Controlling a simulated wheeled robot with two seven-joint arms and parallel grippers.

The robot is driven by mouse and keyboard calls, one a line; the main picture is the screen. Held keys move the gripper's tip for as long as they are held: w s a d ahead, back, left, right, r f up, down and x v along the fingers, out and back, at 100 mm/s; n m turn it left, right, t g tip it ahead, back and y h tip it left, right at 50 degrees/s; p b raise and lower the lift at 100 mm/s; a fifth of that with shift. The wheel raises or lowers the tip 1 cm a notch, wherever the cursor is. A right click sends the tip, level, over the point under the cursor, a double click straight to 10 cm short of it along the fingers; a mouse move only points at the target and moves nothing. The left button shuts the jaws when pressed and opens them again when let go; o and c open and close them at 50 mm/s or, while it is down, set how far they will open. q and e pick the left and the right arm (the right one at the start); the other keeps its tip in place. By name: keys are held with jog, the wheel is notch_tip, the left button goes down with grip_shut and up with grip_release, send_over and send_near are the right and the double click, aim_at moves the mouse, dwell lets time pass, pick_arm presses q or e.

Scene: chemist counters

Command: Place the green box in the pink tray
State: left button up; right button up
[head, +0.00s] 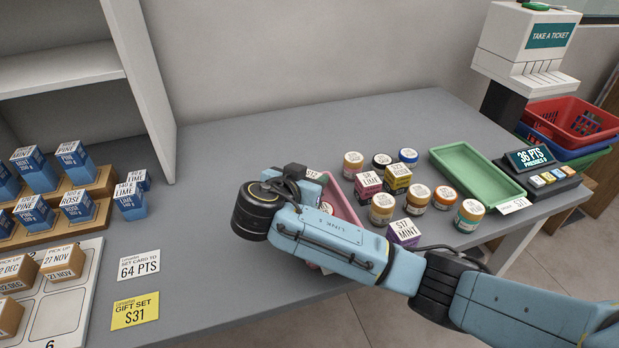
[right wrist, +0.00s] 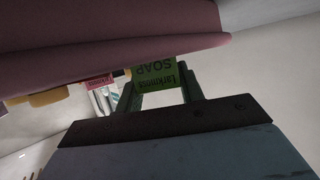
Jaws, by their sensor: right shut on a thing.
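The green box (right wrist: 155,73), with "SOAP" lettering upside down in the right wrist view, sits between the fingers of my right gripper (right wrist: 156,88), which is shut on it. The pink tray (head: 344,205) is on the counter in the head view, mostly covered by my right arm. A large pink surface (right wrist: 110,40), which looks like the tray, fills the top of the right wrist view close to the box. I cannot tell whether the box touches it. In the head view the right fingers and green box are hidden behind my wrist. My left gripper is not in view.
Several jars (head: 382,207) and small boxes, including a purple one (head: 404,232), stand right of the pink tray. An empty green tray (head: 476,172) lies further right. Blue boxes (head: 75,163) on a wooden stand are at left. The counter's back middle is clear.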

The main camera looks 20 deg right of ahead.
jog(key=o, duration=0.6)
jog(key=shift+f, duration=0.1)
jog(key=o, duration=0.4)
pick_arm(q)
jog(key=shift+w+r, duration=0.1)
pick_arm(e)
jog(key=shift+r, duration=0.2)
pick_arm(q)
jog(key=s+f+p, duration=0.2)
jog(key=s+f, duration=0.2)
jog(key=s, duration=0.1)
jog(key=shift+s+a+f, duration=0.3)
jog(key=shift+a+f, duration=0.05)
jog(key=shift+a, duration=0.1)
pick_arm(e)
jog(key=v, duration=1.2)
jog(key=shift+f, duration=0.1)
